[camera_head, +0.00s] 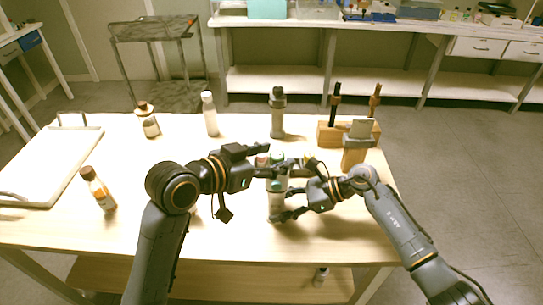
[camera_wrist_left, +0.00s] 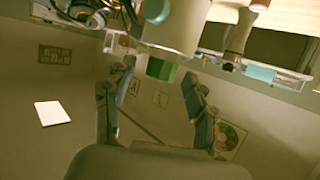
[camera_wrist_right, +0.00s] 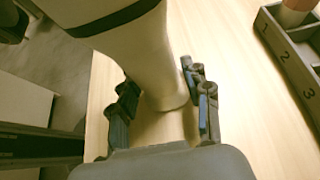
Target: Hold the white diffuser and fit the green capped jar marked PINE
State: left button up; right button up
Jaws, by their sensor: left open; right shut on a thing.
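The white diffuser (camera_head: 277,207) stands upright near the front middle of the table. My right gripper (camera_head: 285,202) is shut around its body; the right wrist view shows the pale body (camera_wrist_right: 135,50) with a dark band between the fingers (camera_wrist_right: 160,100). I cannot tell how the capped jar sits, and no PINE mark is readable. My left gripper (camera_head: 268,162) is open beside the green cap, its fingers (camera_wrist_left: 152,95) apart and empty.
A numbered grey rack (camera_wrist_right: 290,55) is near the diffuser, mostly hidden by my arms in the head view. Bottles stand at left (camera_head: 98,188) and back (camera_head: 148,122), (camera_head: 209,115), (camera_head: 277,115). A wooden stand (camera_head: 328,135) is back right; a white tray (camera_head: 45,165) lies left.

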jog(key=shift+f, duration=0.1)
dwell(0.4)
pick_arm(q)
jog(key=shift+r, duration=3.5)
pick_arm(e)
jog(key=o, duration=0.9)
jog(key=shift+o, duration=0.2)
